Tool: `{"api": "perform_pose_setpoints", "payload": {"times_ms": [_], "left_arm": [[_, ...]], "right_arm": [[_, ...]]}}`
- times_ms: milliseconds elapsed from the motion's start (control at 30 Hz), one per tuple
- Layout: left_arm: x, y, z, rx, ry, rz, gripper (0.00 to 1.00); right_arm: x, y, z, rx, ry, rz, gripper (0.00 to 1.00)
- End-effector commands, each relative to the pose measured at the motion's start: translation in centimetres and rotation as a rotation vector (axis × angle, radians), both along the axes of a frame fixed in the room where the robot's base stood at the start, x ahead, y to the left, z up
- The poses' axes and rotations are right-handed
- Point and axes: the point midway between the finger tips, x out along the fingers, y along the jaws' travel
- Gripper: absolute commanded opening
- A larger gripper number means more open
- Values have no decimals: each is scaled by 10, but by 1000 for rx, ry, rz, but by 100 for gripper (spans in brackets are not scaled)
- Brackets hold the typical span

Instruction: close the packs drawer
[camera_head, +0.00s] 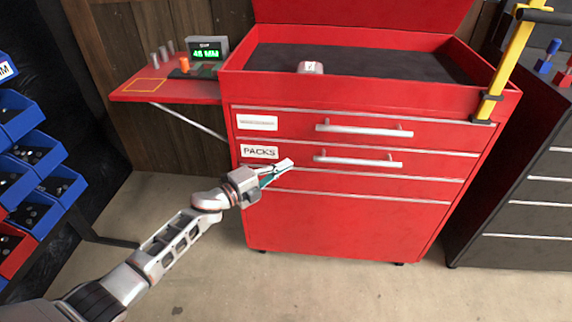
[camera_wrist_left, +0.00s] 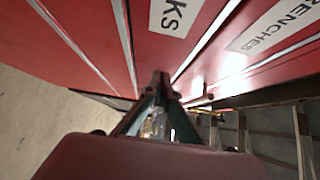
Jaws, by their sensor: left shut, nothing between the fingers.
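The red packs drawer (camera_head: 440,167) is in the front of the red cart, with a white PACKS label (camera_head: 260,152) at its left and a silver bar handle (camera_head: 357,161). Its front looks about flush with the fronts around it; I cannot tell whether a small gap is left. My left gripper (camera_head: 288,164) is shut and empty, its fingertips in front of the drawer's lower left part, below and right of the label. In the left wrist view the shut fingertips (camera_wrist_left: 160,78) are close to the red front; contact is unclear. My right gripper is not in view.
Another drawer with a handle (camera_head: 364,130) is above; its label reads WRENCHES (camera_wrist_left: 270,25) in the left wrist view. The cart's top tray (camera_head: 480,95) is open, holding a small white-labelled item (camera_head: 311,68). A side shelf (camera_head: 165,90), blue bins (camera_head: 35,155) and a dark cabinet (camera_head: 525,190) flank it.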

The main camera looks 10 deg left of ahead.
Motion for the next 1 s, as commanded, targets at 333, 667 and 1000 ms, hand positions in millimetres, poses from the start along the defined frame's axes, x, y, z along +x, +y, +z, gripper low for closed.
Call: {"api": "perform_pose_setpoints", "payload": {"times_ms": [333, 667, 1000], "left_arm": [[-55, 51, 1, 2, -1, -2, 0], [-74, 67, -2, -1, 2, -3, 0], [-113, 59, -2, -169, 114, 91, 0]], "right_arm": [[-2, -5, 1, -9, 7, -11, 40], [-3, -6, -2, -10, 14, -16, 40], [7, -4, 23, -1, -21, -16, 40]]}}
